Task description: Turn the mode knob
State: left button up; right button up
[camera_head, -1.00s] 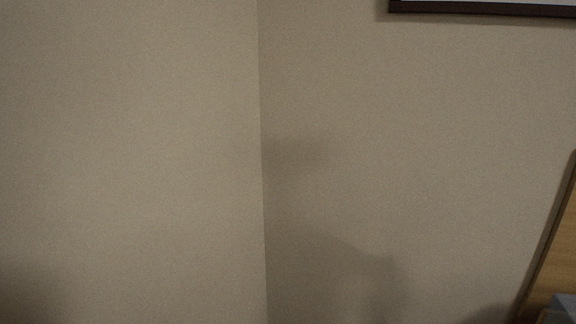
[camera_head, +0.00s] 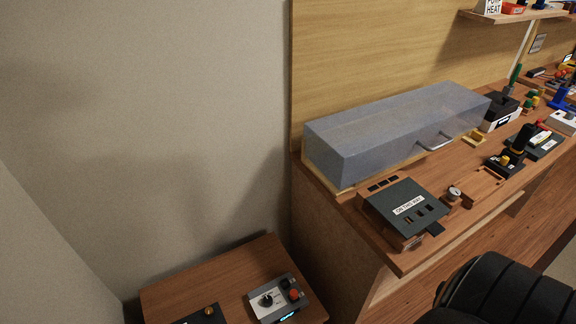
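A grey control box (camera_head: 280,299) sits on a low wooden side table at the bottom centre of the head view. Neither of my grippers is in view.
A wooden desk at right carries a grey box with a handle (camera_head: 395,130), a dark labelled panel (camera_head: 405,207), a round gauge (camera_head: 454,193) and several small controls. Walls close off the left.

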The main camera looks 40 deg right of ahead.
aim_at(268, 300)
jog(key=z, duration=1)
